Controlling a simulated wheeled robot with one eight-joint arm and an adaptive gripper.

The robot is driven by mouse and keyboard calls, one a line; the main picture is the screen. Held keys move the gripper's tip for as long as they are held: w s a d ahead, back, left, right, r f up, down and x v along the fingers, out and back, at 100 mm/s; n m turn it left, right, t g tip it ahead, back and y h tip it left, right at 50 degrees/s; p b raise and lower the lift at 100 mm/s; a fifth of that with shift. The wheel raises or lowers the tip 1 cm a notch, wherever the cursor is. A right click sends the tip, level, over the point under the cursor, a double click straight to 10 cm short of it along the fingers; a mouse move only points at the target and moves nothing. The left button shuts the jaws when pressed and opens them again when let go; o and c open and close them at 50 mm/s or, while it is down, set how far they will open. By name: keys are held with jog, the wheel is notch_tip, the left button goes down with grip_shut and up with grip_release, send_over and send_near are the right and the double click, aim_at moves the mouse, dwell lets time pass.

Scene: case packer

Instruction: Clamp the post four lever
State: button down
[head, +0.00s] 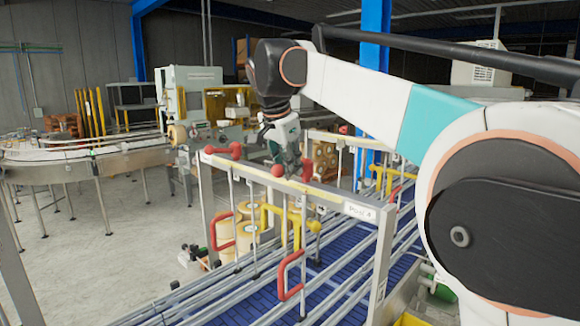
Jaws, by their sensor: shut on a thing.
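A grey frame with a "Post 4" label (360,211) on its right end stands across the blue conveyor. The post four lever has a red knob (278,171) at the frame's top bar, under my gripper (287,160). My gripper points down and is shut on the lever. The fingers partly hide the lever, and its exact angle is hard to tell. Another red part (307,170) shows just right of the fingers. A further red handle (235,150) sits at the bar's left end.
Yellow brackets and a red loop handle (290,275) hang under the frame, over blue conveyor lanes (255,300) with metal rails. Tan rolls (247,236) stand behind. A curved conveyor (85,160) is at the left, with open floor between.

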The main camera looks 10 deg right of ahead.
jog(key=shift+a, duration=0.1)
jog(key=c, duration=1.6)
grip_release()
jog(key=shift+o, duration=0.2)
jog(key=shift+s+a, duration=0.15)
jog(key=shift+a, duration=0.2)
jog(key=shift+d+r, duration=0.1)
jog(key=shift+d, duration=0.15)
jog(key=shift+r, duration=0.2)
jog(key=v, duration=1.1)
jog(key=shift+a+r, duration=0.2)
jog(key=shift+a, duration=0.1)
jog(key=shift+s, duration=0.15)
